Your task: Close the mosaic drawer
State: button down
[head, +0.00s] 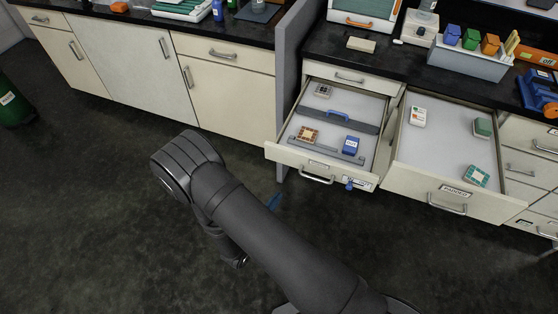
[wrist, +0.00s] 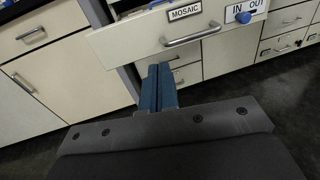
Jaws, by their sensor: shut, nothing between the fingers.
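The mosaic drawer (head: 283,155) is pulled open in the head view. Its front (wrist: 135,42) fills the top of the wrist view, with a MOSAIC label, a bar handle (wrist: 190,35) and an IN/OUT plate with a blue knob (wrist: 243,17). In the head view the drawer holds a brown-and-cream tile, a grey patterned tile, a blue block and a divider with a blue handle. My gripper (wrist: 158,70) is shut and empty, its blue fingers in front of and below the drawer front, left of the handle. Its blue fingertips (head: 273,201) show beside my arm in the head view.
A second open drawer (head: 408,178), right of the mosaic drawer, holds several small blocks. A grey panel (head: 288,75) stands left of the mosaic drawer. Closed cabinets (head: 128,65) line the left. The counter carries a caddy of colored holders (head: 468,66). The dark floor ahead is clear.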

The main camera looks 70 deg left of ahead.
aim_at(310, 101)
jog(key=s+a+n+g+y, duration=0.2)
jog(key=s+a+y, duration=0.1)
jog(key=a, duration=0.1)
jog(key=x, duration=1.3)
jog(key=shift+w+a, duration=0.15)
jog(key=shift+w, duration=0.2)
jog(key=x, duration=3.7)
jog(key=shift+w+a, duration=0.15)
jog(key=shift+w, duration=0.15)
